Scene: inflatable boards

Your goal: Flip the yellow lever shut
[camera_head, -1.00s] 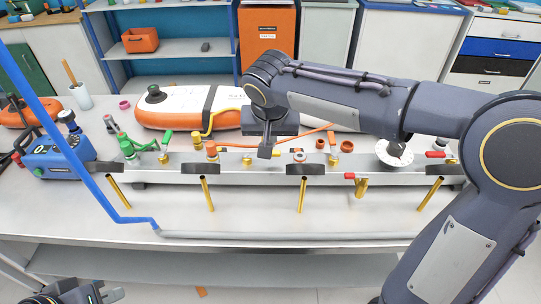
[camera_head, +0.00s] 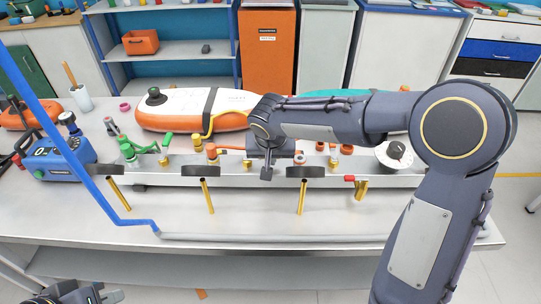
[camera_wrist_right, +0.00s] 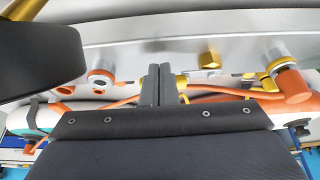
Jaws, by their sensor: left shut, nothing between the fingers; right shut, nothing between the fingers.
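My right gripper (camera_head: 267,172) is shut and empty, pointing down at the back edge of the long metal rail (camera_head: 225,170). It also shows in the wrist view (camera_wrist_right: 158,84). A yellow piece (camera_wrist_right: 181,84) shows right beside the fingertips there; whether it is the lever or a fitting, and whether they touch, I cannot tell. A gold nut (camera_wrist_right: 208,56) is on the rail close by. In the head view a small yellow upright piece (camera_head: 196,141) stands beside an orange cap (camera_head: 211,151), left of the gripper. My left gripper (camera_head: 104,295) is shut and empty at the bottom left.
An orange and white inflatable (camera_head: 185,108) lies behind. A blue pump (camera_head: 57,158) stands at the left.

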